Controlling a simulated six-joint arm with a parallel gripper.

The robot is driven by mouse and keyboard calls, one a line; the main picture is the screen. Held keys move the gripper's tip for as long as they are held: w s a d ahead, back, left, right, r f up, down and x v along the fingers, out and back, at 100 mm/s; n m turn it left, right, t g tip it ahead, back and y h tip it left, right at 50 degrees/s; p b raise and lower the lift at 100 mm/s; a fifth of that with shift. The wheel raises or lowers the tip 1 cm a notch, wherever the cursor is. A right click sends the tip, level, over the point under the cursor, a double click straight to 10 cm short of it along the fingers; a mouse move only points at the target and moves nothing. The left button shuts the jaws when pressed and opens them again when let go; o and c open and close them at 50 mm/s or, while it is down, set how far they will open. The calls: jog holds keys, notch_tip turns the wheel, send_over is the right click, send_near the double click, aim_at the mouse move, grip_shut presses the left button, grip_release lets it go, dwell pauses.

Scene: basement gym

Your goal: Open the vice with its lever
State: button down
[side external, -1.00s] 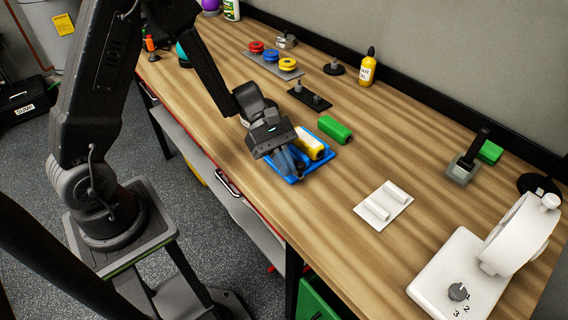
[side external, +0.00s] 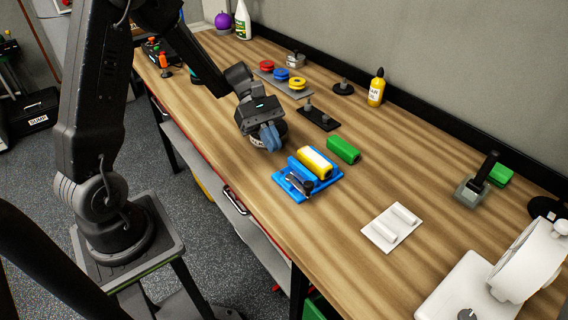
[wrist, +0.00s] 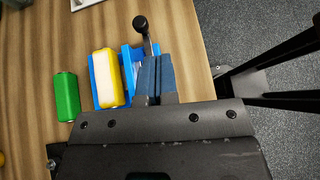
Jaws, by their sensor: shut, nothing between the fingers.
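The blue vice (side external: 277,178) sits on the wooden bench, with a yellow-and-white block (side external: 316,163) beside its long blue jaw (side external: 301,171). I cannot tell how tightly the block is held. The lever (side external: 298,185), a metal rod with a dark knob, is at the vice's near end. In the wrist view the lever's black knob (wrist: 140,22) shows just beyond the fingertips, and the vice (wrist: 126,52) is partly hidden behind my gripper. My gripper (side external: 270,137) is shut and empty, with blue-grey fingers, up and left of the vice in the side view, apart from it.
A green block (side external: 343,150) lies just behind the vice. A white plate with two bars (side external: 391,228) lies to the right. A dark plate with pegs (side external: 319,118) and a yellow bottle (side external: 376,88) stand farther back. The bench in front of the white plate is clear.

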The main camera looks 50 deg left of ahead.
jog(key=shift+v, duration=1.7)
jog(key=s+d+r+m+t+y, duration=0.2)
jog(key=s+r+m+t+y, duration=0.1)
jog(key=s+r+m+y, duration=0.2)
jog(key=s+d+r+m+t+y, duration=0.3)
jog(key=s+r+m+y, duration=0.3)
jog(key=s+m, duration=0.4)
jog(key=shift+d+m+t, duration=0.2)
jog(key=shift+m+t, duration=0.1)
jog(key=shift+m, duration=0.7)
